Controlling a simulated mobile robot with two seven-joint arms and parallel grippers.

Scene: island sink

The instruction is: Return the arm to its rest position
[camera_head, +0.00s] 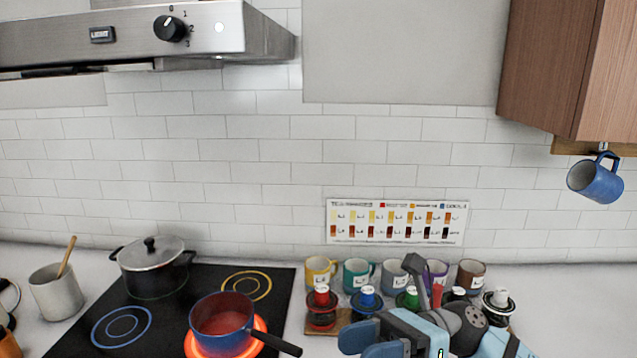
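My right gripper (371,341) is at the bottom of the view, right of centre, with its arm coming in from the lower right. Two blue fingertips show close together, and I cannot tell whether there is a gap between them. Nothing is visibly held. It is in front of the row of capped jars and mugs and hides part of them. My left gripper and arm are not in view.
A blue pot (222,322) sits on a glowing red burner (262,326). A lidded steel pot (153,266) stands behind it. Several mugs (358,274) and jars (321,308) line the counter. A blue mug (594,182) hangs under the wooden cabinet (560,65).

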